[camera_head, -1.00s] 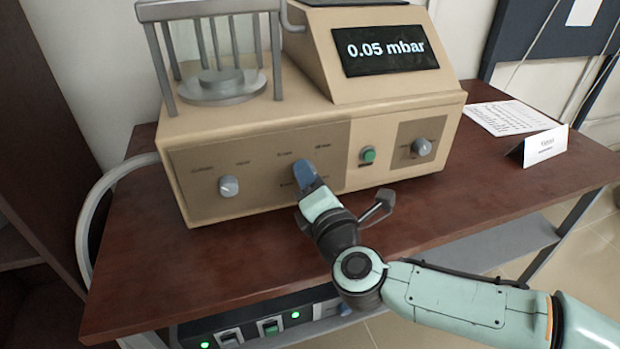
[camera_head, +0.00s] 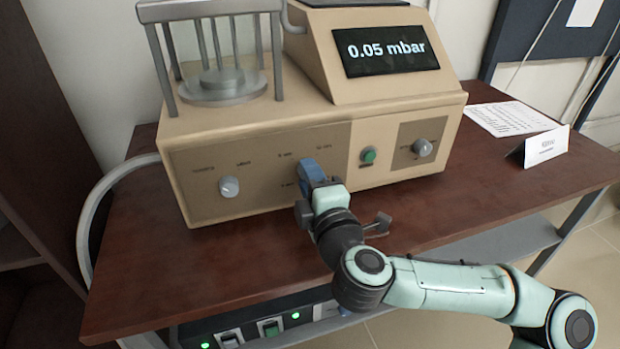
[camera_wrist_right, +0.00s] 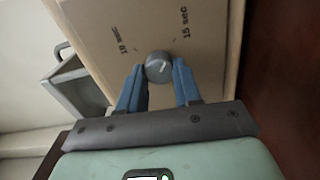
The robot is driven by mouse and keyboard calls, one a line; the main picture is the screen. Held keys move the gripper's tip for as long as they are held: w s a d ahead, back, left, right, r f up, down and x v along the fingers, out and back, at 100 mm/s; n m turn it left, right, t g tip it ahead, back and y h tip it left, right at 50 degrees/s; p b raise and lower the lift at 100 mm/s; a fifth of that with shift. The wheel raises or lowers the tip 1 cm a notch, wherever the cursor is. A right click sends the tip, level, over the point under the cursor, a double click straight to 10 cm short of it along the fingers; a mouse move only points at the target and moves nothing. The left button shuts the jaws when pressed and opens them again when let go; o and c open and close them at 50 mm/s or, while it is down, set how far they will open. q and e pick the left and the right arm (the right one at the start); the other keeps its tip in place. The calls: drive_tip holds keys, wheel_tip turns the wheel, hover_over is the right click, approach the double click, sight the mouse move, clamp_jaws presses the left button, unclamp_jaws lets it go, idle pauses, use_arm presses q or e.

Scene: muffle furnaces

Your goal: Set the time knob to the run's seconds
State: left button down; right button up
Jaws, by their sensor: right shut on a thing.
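The time knob (camera_wrist_right: 158,67) is a round grey knob, seen in the right wrist view between the two blue fingers of my right gripper (camera_wrist_right: 160,75). Printed labels that look like "10 sec" and "15 sec" stand on the panel beyond it. A pale mark shows on its face, but I cannot tell exactly where it points. In the head view my right gripper (camera_head: 310,172) is at the middle of the beige coater's front panel (camera_head: 262,190), shut on the knob and hiding it. My left gripper is not in view.
The coater's front also has a left grey knob (camera_head: 229,187), a green button (camera_head: 368,155) and a right grey knob (camera_head: 422,147). Its display (camera_head: 385,50) reads 0.05 mbar. A folded white card (camera_head: 540,148) and a printed sheet (camera_head: 508,118) lie at the table's right.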

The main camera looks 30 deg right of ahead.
drive_tip(key=shift+f+m, duration=0.1)
drive_tip(key=shift+m, duration=0.8)
drive_tip(key=o, duration=1)
drive_tip(key=shift+o, duration=0.2)
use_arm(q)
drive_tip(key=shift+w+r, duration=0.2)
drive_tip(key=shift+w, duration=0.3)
use_arm(e)
drive_tip(key=v, duration=1.3)
drive_tip(key=shift+s, duration=0.2)
drive_tip(key=shift+a, duration=0.15)
